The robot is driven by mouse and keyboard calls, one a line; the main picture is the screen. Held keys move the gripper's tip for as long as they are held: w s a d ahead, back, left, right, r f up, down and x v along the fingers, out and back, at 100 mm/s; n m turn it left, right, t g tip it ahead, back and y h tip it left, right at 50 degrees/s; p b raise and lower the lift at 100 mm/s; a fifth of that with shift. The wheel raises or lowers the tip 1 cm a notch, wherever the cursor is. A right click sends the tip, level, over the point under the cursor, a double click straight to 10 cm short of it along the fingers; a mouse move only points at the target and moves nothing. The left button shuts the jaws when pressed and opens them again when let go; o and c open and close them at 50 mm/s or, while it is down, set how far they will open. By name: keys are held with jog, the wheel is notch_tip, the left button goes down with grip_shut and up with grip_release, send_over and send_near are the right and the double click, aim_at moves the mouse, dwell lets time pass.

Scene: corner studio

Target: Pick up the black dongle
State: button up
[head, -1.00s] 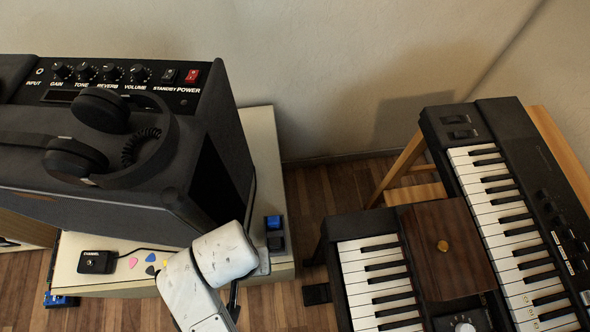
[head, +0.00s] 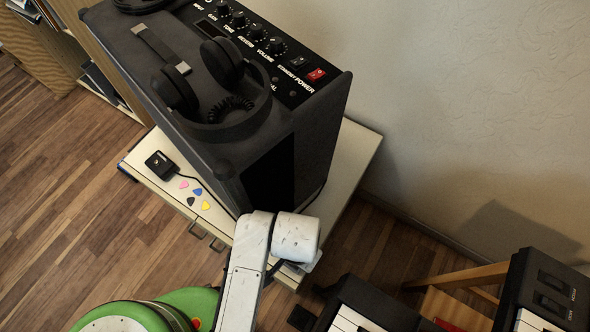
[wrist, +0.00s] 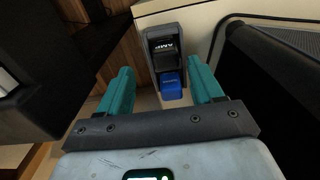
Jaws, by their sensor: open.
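In the wrist view, a small black block with pale lettering (wrist: 164,47), which looks like the black dongle, sits in a dark grey holder (wrist: 148,46) on the pale cabinet top. A blue block (wrist: 171,86) sits beside it, nearer my gripper. My gripper (wrist: 160,68) is open, with its teal fingers to the left and right of the holder. Nothing is held. The blue block shows between the fingers, and the black block lies a little beyond it. In the head view, my arm hides the blocks and the fingertips.
The black amplifier (head: 318,135) with headphones (head: 222,60) on top fills much of the cabinet (head: 355,150). A black footswitch (head: 160,165) and several coloured picks (head: 197,191) lie at the cabinet's left. Keyboards (head: 365,305) stand at the lower right. The wooden floor (head: 75,190) at the left is clear.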

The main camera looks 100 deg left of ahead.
jog(key=f, duration=0.5)
jog(key=shift+s+a, duration=0.2)
jog(key=shift+s, duration=0.15)
jog(key=c, duration=1)
